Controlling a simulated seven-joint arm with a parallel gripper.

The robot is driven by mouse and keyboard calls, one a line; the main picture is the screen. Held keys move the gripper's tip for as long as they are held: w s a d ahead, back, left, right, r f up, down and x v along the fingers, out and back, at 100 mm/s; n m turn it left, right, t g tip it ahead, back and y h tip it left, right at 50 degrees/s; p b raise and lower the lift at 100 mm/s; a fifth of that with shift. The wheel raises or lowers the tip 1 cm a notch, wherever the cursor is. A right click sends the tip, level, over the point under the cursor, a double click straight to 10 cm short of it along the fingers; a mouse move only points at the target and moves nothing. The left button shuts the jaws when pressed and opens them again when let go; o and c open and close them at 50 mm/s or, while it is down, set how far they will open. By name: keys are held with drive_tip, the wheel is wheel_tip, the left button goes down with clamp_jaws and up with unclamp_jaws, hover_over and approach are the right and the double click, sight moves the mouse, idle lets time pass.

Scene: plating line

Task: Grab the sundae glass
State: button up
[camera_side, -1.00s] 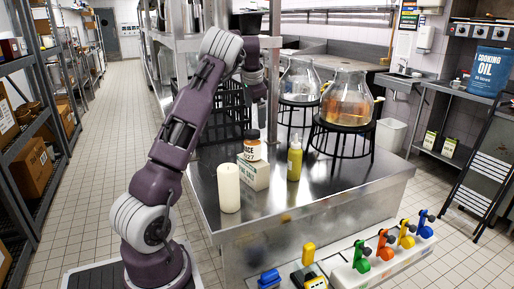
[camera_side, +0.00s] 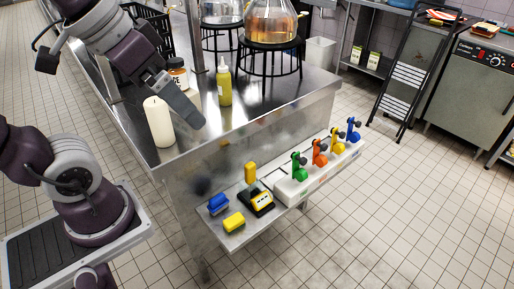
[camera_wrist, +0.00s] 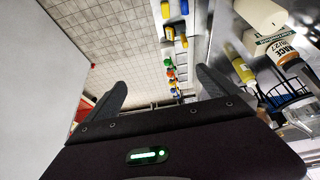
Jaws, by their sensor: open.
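I cannot make out a sundae glass in either current view. My gripper (camera_side: 188,110) is in front of the jar and just right of the white candle (camera_side: 159,122) in the side view, over the steel counter. In the wrist view my gripper (camera_wrist: 161,85) shows two dark fingers spread wide apart with nothing between them. Beyond the fingers are the tiled floor and the row of coloured fittings.
A yellow bottle (camera_side: 224,82) and a labelled jar (camera_side: 177,72) stand on the counter (camera_side: 285,97). Glass vessels, one with amber liquid (camera_side: 270,22), stand on black stands behind.

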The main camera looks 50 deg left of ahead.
drive_tip(key=s+f, duration=0.1)
drive_tip(key=s+d+f, duration=0.1)
drive_tip(key=s, duration=0.1)
drive_tip(key=shift+s+d+f, duration=0.15)
drive_tip(key=shift+s+f, duration=0.1)
drive_tip(key=shift+f, duration=0.1)
drive_tip(key=c, duration=0.5)
drive_tip(key=shift+o, duration=0.2)
